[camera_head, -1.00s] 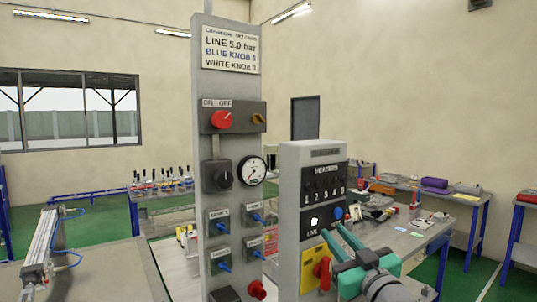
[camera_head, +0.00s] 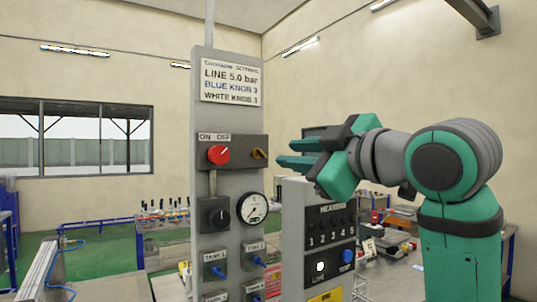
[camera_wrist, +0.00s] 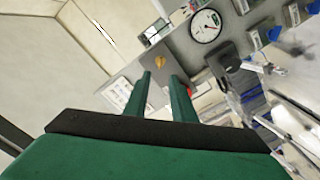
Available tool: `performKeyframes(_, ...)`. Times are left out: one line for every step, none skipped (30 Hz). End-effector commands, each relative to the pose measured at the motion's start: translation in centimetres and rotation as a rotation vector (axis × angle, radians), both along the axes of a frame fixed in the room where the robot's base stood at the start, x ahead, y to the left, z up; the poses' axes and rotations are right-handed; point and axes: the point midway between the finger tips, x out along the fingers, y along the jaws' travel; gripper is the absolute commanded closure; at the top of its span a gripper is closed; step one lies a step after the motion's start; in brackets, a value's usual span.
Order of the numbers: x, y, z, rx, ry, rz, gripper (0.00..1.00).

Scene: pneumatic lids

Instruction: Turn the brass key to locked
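The brass key (camera_head: 259,154) sits on the right of a dark switch plate (camera_head: 232,138) on the grey column, in the head view. The key slants there. In the wrist view the brass key (camera_wrist: 160,62) shows beyond the gap between my fingertips. My gripper (camera_head: 284,153) is just right of the key, pointing left at about its height. The wrist view shows the two green fingers (camera_wrist: 162,76) apart, with nothing between them. A red knob (camera_head: 218,155) is on the same plate, left of the key; in the wrist view a finger partly hides it.
A grey heater panel (camera_head: 330,232) stands right of the column, under my gripper. A settings sign (camera_head: 231,82) is above the plate.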

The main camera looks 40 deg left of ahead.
Motion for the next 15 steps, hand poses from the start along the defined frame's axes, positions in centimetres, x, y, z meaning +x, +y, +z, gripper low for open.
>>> performKeyframes(0.1, 0.4, 0.0, -0.001, 0.001, 0.001, 0.77)
performKeyframes(0.2, 0.7, 0.0, -0.002, 0.001, 0.002, 0.77)
performKeyframes(0.4, 1.2, 0.0, -0.002, 0.002, 0.004, 0.77)
performKeyframes(0.5, 1.6, 0.0, -0.002, 0.002, 0.004, 0.77)
performKeyframes(0.7, 2.1, 0.0, -0.002, 0.002, 0.005, 0.77)
performKeyframes(0.9, 2.7, 0.0, -0.002, 0.001, 0.004, 0.77)
performKeyframes(1.2, 3.2, 0.0, -0.001, 0.001, 0.004, 0.77)
performKeyframes(1.4, 3.8, 0.0, -0.001, 0.001, 0.004, 0.77)
performKeyframes(1.6, 4.5, 0.0, -0.002, 0.002, 0.005, 0.77)
performKeyframes(1.8, 5.0, -0.1, -0.001, 0.001, 0.004, 0.77)
performKeyframes(2.1, 5.4, 0.0, -0.001, 0.002, 0.003, 0.77)
performKeyframes(2.4, 6.0, 0.0, 0.0, 0.002, 0.004, 0.77)
performKeyframes(2.5, 6.5, 0.0, -0.001, 0.002, 0.004, 0.77)
performKeyframes(2.7, 7.0, 0.0, -0.001, 0.001, 0.004, 0.77)
performKeyframes(3.0, 7.5, -0.1, -0.001, 0.001, 0.003, 0.77)
